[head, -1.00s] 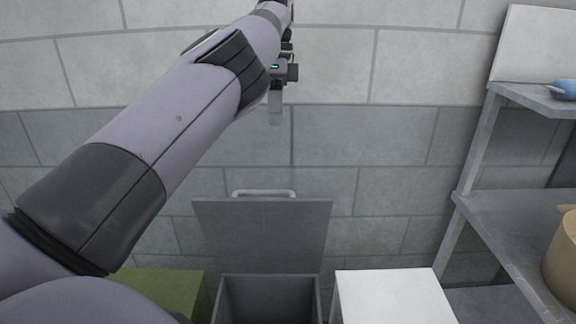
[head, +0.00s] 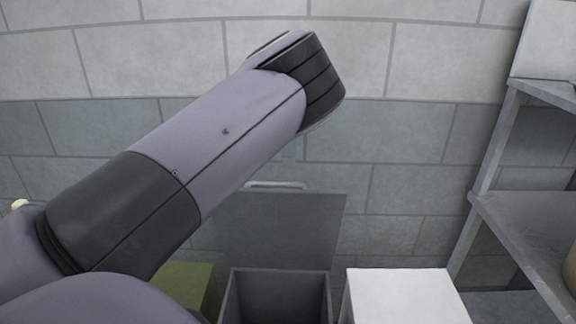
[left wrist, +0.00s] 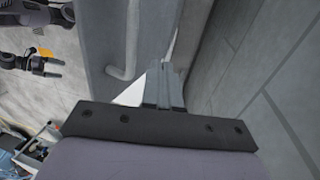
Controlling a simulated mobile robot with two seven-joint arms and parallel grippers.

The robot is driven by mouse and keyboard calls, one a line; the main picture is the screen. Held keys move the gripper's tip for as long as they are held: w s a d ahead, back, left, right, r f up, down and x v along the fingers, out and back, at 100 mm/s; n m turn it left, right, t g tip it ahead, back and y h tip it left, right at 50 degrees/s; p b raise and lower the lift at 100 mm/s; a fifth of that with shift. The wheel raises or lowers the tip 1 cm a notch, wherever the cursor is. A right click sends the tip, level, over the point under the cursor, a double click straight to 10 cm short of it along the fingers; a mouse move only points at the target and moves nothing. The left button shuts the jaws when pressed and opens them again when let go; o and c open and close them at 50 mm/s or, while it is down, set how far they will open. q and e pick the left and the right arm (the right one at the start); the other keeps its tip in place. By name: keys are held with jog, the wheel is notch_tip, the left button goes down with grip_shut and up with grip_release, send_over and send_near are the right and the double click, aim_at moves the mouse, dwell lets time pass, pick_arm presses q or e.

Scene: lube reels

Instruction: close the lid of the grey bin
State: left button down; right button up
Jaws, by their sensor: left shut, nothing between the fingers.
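The grey bin (head: 278,297) stands against the wall at the bottom of the head view, with its dark inside showing. Its lid (head: 285,230) is open and stands up near the wall, with a bar handle (head: 276,185) along its top edge. My left arm crosses in front of the lid's upper left part. The arm hides most of my left gripper in the head view. In the left wrist view, the left gripper (left wrist: 164,84) is shut and empty, between the lid's handle (left wrist: 127,48) and the wall. I cannot tell whether it touches the lid.
A white box (head: 405,296) stands right of the bin and a green box (head: 190,284) left of it. A grey metal shelf (head: 520,215) rises at the right. The block wall (head: 410,150) is close behind.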

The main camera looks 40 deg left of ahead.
pick_arm(q)
jog(key=shift+s+d+f, duration=0.3)
jog(key=shift+s+d, duration=0.1)
jog(key=shift+s, duration=0.1)
jog(key=shift+s+d+f, duration=0.25)
jog(key=shift+s+d, duration=0.15)
jog(key=shift+s, duration=0.1)
